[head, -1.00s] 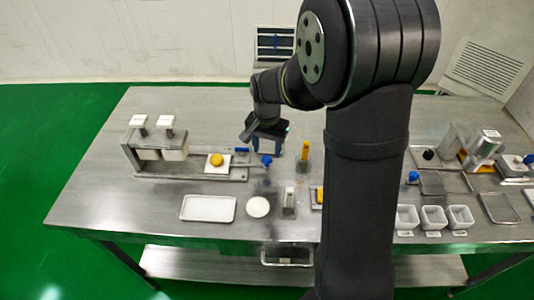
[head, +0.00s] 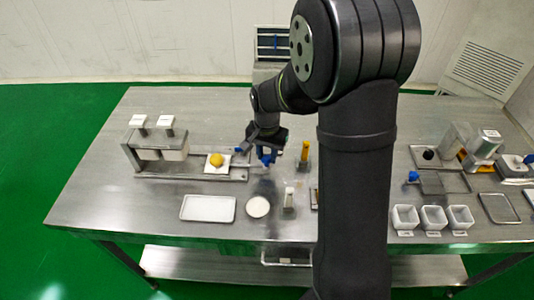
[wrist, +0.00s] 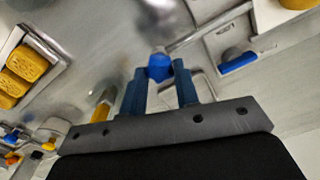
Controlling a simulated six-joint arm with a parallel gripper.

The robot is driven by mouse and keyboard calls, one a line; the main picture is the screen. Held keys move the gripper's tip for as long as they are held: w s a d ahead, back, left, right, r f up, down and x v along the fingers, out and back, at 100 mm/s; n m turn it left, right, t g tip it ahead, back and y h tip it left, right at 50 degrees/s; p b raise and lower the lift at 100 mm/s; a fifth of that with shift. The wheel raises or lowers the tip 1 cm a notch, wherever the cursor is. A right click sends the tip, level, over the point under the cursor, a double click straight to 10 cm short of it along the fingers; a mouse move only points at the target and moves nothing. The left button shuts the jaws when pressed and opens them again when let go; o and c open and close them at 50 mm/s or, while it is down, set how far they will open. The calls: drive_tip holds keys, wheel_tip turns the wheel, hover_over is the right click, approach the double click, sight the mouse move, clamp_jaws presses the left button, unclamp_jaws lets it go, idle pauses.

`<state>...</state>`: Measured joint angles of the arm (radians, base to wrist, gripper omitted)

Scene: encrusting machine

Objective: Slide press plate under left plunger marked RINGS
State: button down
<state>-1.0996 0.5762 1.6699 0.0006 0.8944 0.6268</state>
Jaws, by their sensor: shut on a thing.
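The press plate (head: 209,168) is a white square with a yellow dough ball (head: 216,159) on it. It sits on a metal track (head: 195,176), right of the press. The press has two plungers with white caps, the left one (head: 138,120) and the right one (head: 166,120); their markings are too small to read. A blue knob (head: 267,160) is at the track's right end. My gripper (head: 266,155) is down at this knob and shut on it; in the wrist view the knob (wrist: 159,67) shows between the fingertips.
A blue handle (wrist: 238,62) lies on the track's far side. An upright yellow item (head: 304,150) stands close right of my gripper. White cups (head: 432,217) stand right.

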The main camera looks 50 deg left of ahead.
hover_over(215, 163)
idle(0.5)
drive_tip(key=shift+w, duration=0.1)
drive_tip(key=c, duration=1.1)
unclamp_jaws()
wheel_tip(215, 163, up, 18)
drive_tip(key=shift+f, duration=0.25)
